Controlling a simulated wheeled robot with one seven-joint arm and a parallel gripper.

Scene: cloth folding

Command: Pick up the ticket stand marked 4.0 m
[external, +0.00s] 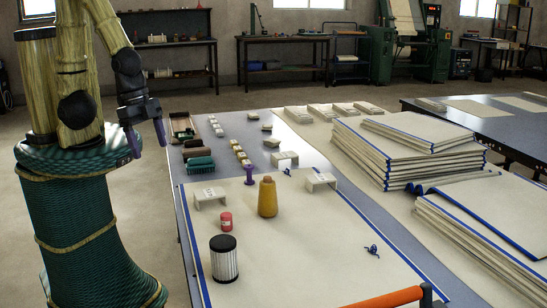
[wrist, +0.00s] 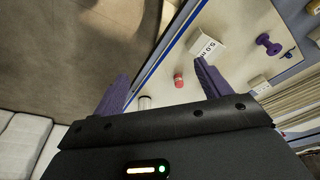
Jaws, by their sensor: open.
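Three small white ticket stands rest at the worktable: a left one (external: 210,197) by the cloth's blue edge, a right one (external: 321,182) and a far one (external: 285,159). In the wrist view the stand by the blue edge (wrist: 207,47) reads 5.0 m. A second pale stand (wrist: 260,85) shows there partly, its marking unreadable. I cannot tell which stand is marked 4.0 m. My gripper (external: 148,138) is open and empty, pointing down left of the table, well apart from the stands. Its purple fingers also show in the wrist view (wrist: 160,82).
A yellow-brown bottle (external: 267,197), a red jar (external: 226,220), a purple spool (external: 249,174) and a dark-topped ribbed cylinder (external: 224,260) stand among the stands. Folded cloth stacks (external: 410,150) fill the right. An orange bar (external: 385,298) crosses the near edge. The cloth's front middle is mostly clear.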

